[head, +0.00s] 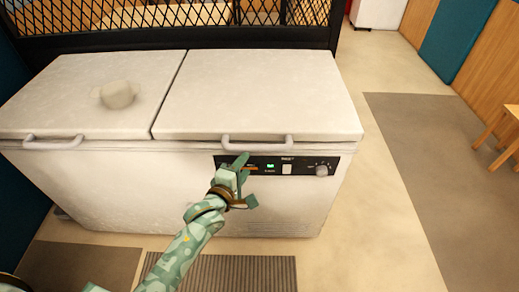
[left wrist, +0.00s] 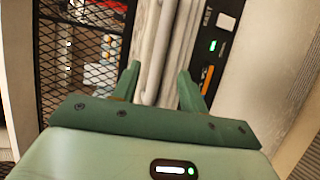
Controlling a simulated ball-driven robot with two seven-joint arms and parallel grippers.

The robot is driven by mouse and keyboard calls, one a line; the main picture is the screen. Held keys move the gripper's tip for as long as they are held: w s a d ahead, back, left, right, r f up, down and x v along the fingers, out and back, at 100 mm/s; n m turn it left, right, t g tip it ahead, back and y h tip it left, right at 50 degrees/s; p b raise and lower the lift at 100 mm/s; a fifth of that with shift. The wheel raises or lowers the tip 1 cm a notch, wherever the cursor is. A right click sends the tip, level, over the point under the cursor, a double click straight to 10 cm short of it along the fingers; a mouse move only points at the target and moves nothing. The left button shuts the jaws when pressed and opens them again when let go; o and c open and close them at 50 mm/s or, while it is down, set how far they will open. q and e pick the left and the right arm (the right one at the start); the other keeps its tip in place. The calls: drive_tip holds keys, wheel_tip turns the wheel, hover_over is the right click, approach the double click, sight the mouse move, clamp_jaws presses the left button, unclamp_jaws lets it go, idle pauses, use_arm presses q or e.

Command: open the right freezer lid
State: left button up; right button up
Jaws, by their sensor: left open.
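The white chest freezer (head: 150,185) has two lids side by side, both lying shut. The right freezer lid (head: 265,95) has a pale bar handle (head: 257,143) on its front edge. My left gripper (head: 241,176) is in front of the freezer, just below that handle and over the control panel's left part. In the left wrist view my left gripper (left wrist: 158,75) is open. Pale bar-like edges (left wrist: 156,45) show beyond and between its fingers; I cannot tell whether they touch. My right gripper is not in view.
The left lid (head: 75,85) has its own handle (head: 53,142) and a pale lump (head: 118,94) on top. The control panel (head: 300,166) has a green display and a knob. A black mesh barrier (head: 170,40) stands behind the freezer.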

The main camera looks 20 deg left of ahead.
sight(256, 150)
use_arm(q)
drive_tip(key=b+x, duration=0.3)
drive_tip(key=x, duration=0.8)
drive_tip(key=shift+a+b, duration=0.15)
drive_tip(key=shift+b, duration=0.15)
drive_tip(key=shift+s, duration=0.1)
clamp_jaws()
